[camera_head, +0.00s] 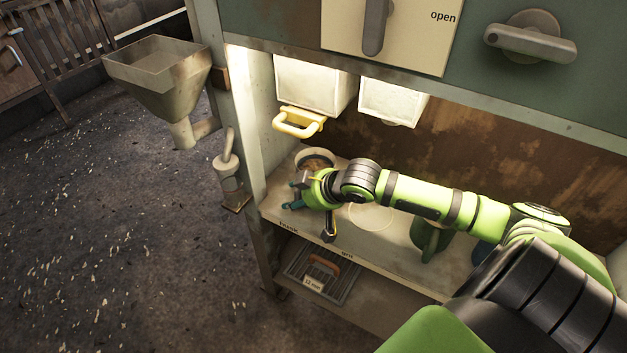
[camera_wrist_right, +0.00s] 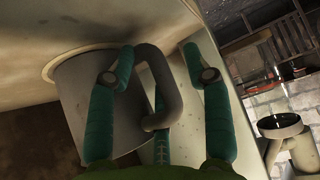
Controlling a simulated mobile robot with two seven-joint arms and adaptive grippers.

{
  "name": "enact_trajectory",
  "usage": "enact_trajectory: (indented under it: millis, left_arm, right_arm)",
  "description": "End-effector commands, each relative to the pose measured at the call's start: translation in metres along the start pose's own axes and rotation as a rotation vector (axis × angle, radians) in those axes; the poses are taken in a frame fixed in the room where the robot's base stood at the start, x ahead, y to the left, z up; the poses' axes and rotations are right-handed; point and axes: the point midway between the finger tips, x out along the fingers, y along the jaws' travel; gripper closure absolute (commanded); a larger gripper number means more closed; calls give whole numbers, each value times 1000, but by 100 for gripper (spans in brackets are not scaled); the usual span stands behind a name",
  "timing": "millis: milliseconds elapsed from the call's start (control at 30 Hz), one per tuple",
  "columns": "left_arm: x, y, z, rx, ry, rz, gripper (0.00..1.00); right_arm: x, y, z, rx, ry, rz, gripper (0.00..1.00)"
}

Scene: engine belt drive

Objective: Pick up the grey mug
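The grey mug (camera_wrist_right: 88,105) fills the left of the right wrist view, with its dark looped handle (camera_wrist_right: 172,95) facing my gripper. In the head view only the mug's rim (camera_head: 316,153) and brownish inside show clearly; my gripper hides much of its body. My right gripper (camera_wrist_right: 158,58) has its teal fingers apart, one on each side of the handle. The left finger overlaps the mug's side; contact cannot be told. In the head view the right gripper (camera_head: 294,190) is at the left end of the shelf, in front of the mug. My left gripper is not in view.
Above the shelf (camera_head: 390,250) hang two white boxes (camera_head: 312,85) and a yellow handle (camera_head: 298,122). A green object (camera_head: 430,242) and a blue one stand right, below my arm. A lower shelf holds a grate (camera_head: 330,275). A funnel (camera_head: 165,75) stands left, outside the cabinet post.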

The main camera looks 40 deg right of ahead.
Motion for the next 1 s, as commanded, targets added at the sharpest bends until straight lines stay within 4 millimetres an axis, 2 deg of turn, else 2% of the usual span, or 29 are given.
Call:
enact_trajectory:
  millis: [33, 100, 667, 733, 1000]
  left_arm:
    - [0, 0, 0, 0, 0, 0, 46]
    - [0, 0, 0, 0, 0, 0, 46]
    - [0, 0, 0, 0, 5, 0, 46]
    - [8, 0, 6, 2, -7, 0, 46]
    - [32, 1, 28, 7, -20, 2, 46]
  right_arm:
    - [0, 0, 0, 0, 0, 0, 75]
    - [0, 0, 0, 0, 0, 0, 100]
    - [-5, -1, -2, 0, 1, 1, 100]
    - [-10, -2, -5, 0, 2, 0, 100]
    - [-46, -1, -42, -4, 6, 3, 100]
